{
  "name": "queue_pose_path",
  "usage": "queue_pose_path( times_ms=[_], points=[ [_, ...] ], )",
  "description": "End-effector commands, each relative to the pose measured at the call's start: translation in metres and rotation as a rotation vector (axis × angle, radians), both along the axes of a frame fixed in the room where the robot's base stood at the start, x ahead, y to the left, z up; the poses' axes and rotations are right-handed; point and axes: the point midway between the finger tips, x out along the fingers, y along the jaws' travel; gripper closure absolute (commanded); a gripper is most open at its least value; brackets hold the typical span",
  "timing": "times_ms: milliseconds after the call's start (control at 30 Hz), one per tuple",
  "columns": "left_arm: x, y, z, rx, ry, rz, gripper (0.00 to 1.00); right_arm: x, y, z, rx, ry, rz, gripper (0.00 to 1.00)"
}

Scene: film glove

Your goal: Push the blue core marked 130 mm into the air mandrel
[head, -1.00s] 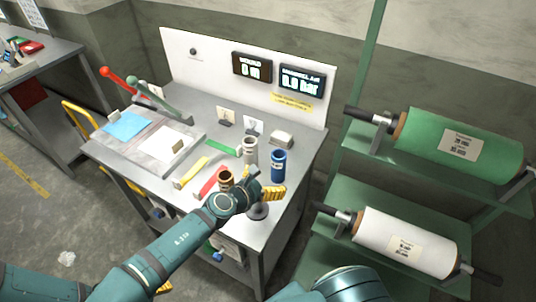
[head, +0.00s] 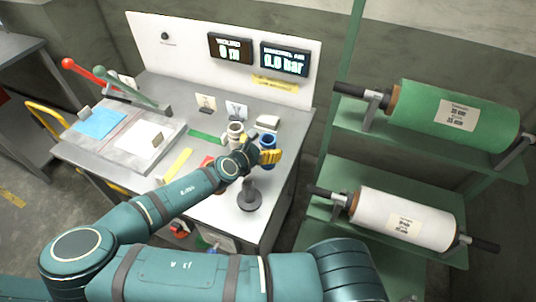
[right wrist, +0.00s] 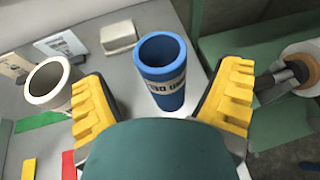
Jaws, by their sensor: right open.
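The blue core (head: 268,141) stands upright on the bench in the head view. In the right wrist view the blue core (right wrist: 165,72) shows its open top and a partly visible label with 130. My right gripper (head: 262,155) is at the core; in the wrist view its two yellow fingers (right wrist: 163,98) are open on either side, with gaps between them and the core. A grey post on a round base (head: 249,196) stands nearer on the bench; it may be the air mandrel, but I cannot tell for sure. My left gripper is not in view.
A white core (head: 235,133) stands just left of the blue one. A white block (head: 268,121) lies behind. The display (head: 285,60) reads 0.0 bar. Green and white film rolls (head: 455,115) sit on a rack to the right. My arm hides part of the bench.

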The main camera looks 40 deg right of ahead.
Motion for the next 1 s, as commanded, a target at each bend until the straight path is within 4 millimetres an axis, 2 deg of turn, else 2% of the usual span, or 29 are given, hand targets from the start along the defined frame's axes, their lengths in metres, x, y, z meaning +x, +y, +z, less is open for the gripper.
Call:
queue_pose_path(
  times_ms=[400, 767, 900, 1000],
  points=[
    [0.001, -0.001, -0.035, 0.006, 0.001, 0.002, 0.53, 0.009, -0.041, -0.022, 0.003, -0.001, -0.003, 0.09],
    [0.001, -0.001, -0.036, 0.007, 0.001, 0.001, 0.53, 0.011, -0.047, -0.021, 0.0, 0.001, 0.0, 0.11],
    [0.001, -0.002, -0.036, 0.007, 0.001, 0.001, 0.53, 0.011, -0.047, -0.021, 0.0, 0.001, 0.0, 0.6],
    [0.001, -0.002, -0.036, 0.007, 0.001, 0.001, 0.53, 0.011, -0.047, -0.021, 0.0, 0.001, 0.0, 0.89]
  ],
)
